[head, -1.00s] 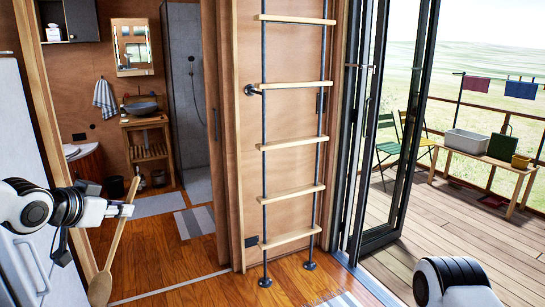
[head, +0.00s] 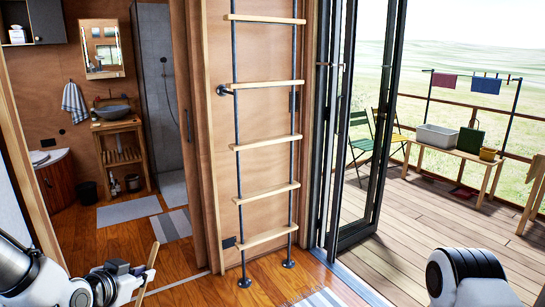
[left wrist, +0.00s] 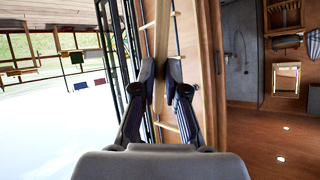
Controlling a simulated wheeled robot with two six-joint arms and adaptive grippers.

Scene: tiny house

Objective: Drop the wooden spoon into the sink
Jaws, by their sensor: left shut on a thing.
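The wooden spoon (head: 148,272) is in my left gripper (head: 143,270), at the bottom left of the head view. Its handle end points up and its lower part runs out of the picture. In the left wrist view the spoon (left wrist: 161,40) stands between the two dark fingertips (left wrist: 161,75), which are shut on it. A grey bowl-shaped sink (head: 111,111) sits on a wooden stand in the bathroom at the back left, well away from the spoon. My right gripper is not in view; only a part of my right arm shows at the lower right.
A ladder (head: 266,160) stands against the wall ahead. The bathroom doorway opens to its left, with mats (head: 128,210) on the floor. Folding glass doors (head: 360,130) open onto a deck at right, where a bench (head: 462,158) carries a light tub (head: 436,138).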

